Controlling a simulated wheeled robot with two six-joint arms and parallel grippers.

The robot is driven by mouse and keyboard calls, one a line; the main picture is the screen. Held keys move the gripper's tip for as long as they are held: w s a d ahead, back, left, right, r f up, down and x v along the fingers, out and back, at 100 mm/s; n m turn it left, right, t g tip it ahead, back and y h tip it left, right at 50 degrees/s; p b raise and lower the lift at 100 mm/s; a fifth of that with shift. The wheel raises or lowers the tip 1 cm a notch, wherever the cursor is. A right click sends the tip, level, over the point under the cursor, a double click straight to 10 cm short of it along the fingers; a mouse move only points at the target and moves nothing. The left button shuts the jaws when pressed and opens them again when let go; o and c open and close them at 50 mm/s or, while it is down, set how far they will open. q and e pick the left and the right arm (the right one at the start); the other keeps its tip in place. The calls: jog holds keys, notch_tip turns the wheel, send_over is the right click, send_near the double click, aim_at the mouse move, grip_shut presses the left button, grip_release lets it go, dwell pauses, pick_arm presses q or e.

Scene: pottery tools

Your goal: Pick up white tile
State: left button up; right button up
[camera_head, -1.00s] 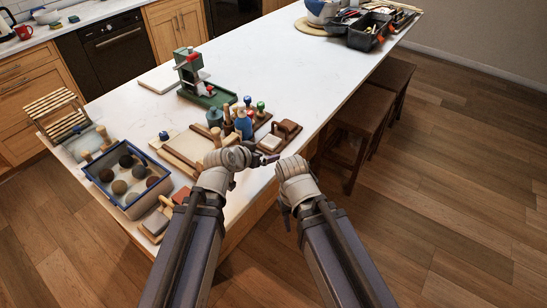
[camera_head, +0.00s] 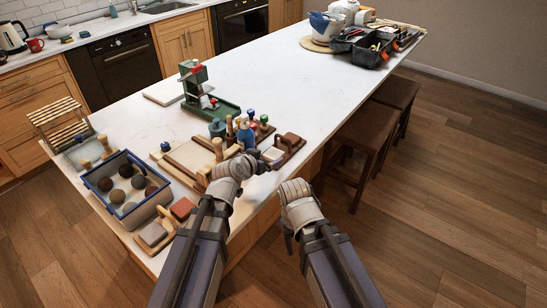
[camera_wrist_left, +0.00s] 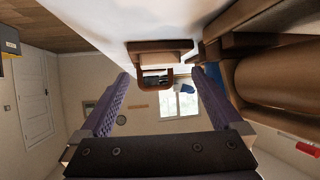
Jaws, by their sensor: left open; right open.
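A small white tile (camera_head: 272,154) lies on a brown wooden board, beside a brown handled block (camera_head: 289,141). A larger flat white slab (camera_head: 163,92) lies farther back, left of the green press; I cannot tell which piece the task means. My left gripper (camera_head: 258,163) is open just left of the small tile, its tips partly hidden by the wrist. In the left wrist view, the open fingers (camera_wrist_left: 164,88) have nothing visibly gripped between them; a brown handle-shaped tool (camera_wrist_left: 150,47) appears ahead. My right gripper (camera_head: 289,238) is open and empty, beyond the table's front edge.
Bottles (camera_head: 245,133) and wooden-handled tools stand close behind the left gripper. A green press (camera_head: 196,88), a blue-rimmed crate (camera_head: 127,208) holding several balls, and a wooden rack (camera_head: 60,120) stand around.

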aim_at(273, 154)
pick_arm(q)
jog(key=b+x, duration=0.1)
jog(key=x, duration=0.2)
jog(key=shift+w+d+f, duration=0.15)
jog(key=shift+w+f, duration=0.05)
jog(key=shift+r, duration=0.1)
jog(key=shift+s, duration=0.1)
jog(key=shift+c, duration=0.6)
jog(key=c, duration=1.2)
jog(key=shift+r, duration=0.1)
notch_tip(273, 154, up, 10)
jog(key=p, duration=1)
